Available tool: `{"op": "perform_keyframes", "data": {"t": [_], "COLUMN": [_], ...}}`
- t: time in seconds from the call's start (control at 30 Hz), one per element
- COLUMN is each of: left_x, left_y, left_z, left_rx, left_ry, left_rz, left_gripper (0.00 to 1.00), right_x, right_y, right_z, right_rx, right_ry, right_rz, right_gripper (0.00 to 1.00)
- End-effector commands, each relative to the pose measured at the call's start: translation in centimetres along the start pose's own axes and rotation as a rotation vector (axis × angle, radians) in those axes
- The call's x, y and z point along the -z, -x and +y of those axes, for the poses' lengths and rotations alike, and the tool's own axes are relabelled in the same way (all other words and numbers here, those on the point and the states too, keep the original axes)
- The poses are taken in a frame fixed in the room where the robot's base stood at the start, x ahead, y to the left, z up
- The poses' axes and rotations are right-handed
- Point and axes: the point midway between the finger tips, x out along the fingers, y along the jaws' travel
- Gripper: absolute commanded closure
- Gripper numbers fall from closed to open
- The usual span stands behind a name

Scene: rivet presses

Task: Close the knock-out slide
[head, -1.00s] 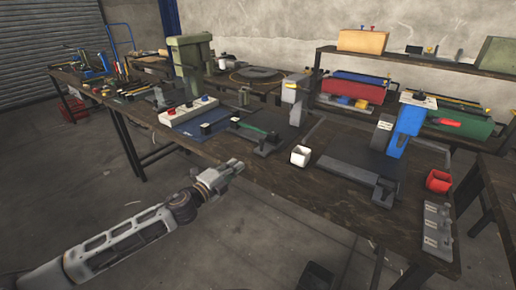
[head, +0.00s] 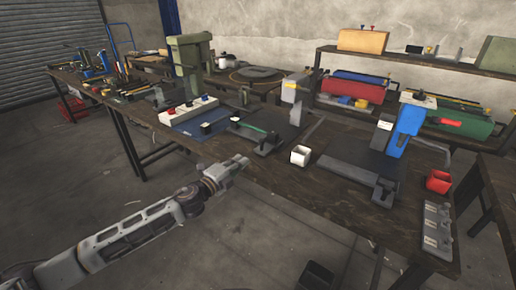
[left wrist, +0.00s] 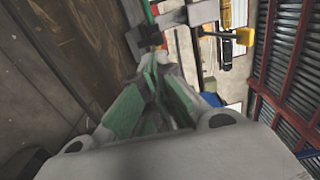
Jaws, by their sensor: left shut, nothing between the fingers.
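A low grey fixture with a green bar (head: 249,128) and dark blocks lies near the table's front edge in the head view. I take it for the knock-out slide, but cannot tell for sure, nor how far open it is. My left gripper (head: 242,162) is shut and empty, in front of the table edge and just short of the fixture. In the left wrist view, its green-padded fingers (left wrist: 158,70) point at a dark block (left wrist: 146,38) with a green strip (left wrist: 150,12) behind it. Contact cannot be told. My right gripper is out of view.
A white box (head: 300,156) stands right of the fixture. A blue press (head: 408,125) and a red bin (head: 438,181) are further right. A white panel with coloured buttons (head: 188,110) and a green press (head: 188,65) stand left. The floor before the table is mostly clear.

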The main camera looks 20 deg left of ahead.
Motion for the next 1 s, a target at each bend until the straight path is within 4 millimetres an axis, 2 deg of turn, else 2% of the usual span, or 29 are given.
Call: {"op": "perform_keyframes", "data": {"t": [1.0], "left_x": [0.0], "left_y": [-5.5], "left_z": [0.0], "left_rx": [0.001], "left_ry": [0.001], "left_rz": [0.0], "left_gripper": [1.0], "right_x": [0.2], "right_y": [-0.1], "right_z": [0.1], "right_rx": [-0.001], "right_ry": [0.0], "right_rz": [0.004], "right_gripper": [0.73]}}
